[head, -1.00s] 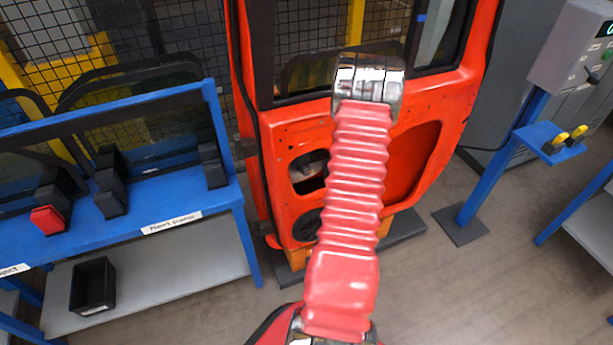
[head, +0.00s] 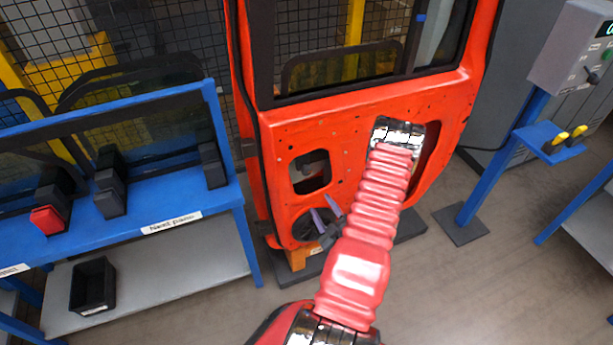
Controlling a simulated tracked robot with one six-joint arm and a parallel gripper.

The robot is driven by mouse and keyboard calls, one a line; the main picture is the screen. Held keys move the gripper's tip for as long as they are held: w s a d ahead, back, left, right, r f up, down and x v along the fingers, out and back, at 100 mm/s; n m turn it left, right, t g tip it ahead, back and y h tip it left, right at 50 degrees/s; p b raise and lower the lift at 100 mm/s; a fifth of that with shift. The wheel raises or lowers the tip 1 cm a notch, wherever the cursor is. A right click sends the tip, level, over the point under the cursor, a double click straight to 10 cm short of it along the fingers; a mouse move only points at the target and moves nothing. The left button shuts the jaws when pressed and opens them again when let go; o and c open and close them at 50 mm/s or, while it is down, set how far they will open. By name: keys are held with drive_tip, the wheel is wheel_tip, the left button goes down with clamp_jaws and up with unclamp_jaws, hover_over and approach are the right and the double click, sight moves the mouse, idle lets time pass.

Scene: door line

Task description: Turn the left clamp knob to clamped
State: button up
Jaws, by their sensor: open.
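The orange-red door (head: 350,125) stands upright in front of me on a dark base. I cannot make out a left clamp knob for certain. A small grey part (head: 308,160) shows inside the door's upper left opening, too small to identify. My gripper (head: 324,205) is open, its two thin purple-grey fingers pointing up and left. They show in front of the door's lower left, by the dark round opening (head: 300,228). Nothing shows between the fingers. Whether they touch the door cannot be told. My red ribbed arm covers part of the large opening on the right.
A blue rack (head: 185,187) with dark glass panes and a "Next pane" label stands on the left. A black bin (head: 93,286) sits on its lower shelf. A grey control box (head: 572,50) on a blue post is at right. Floor between is clear.

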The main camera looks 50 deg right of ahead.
sight(306, 173)
drive_tip(key=r, duration=0.2)
drive_tip(key=shift+d+r+n+t+h, duration=0.2)
drive_tip(key=shift+r+n+t+h, duration=0.1)
drive_tip(key=shift+r+t+h, duration=0.1)
drive_tip(key=shift+w, duration=0.1)
drive_tip(key=x, duration=1.3)
drive_tip(key=shift+w+d, duration=0.2)
drive_tip(key=shift+w, duration=0.05)
drive_tip(key=shift+c, duration=0.6)
drive_tip(key=c, duration=0.9)
drive_tip(key=shift+a, duration=0.3)
drive_tip(key=shift+d+f, duration=0.1)
drive_tip(key=shift+d, duration=0.05)
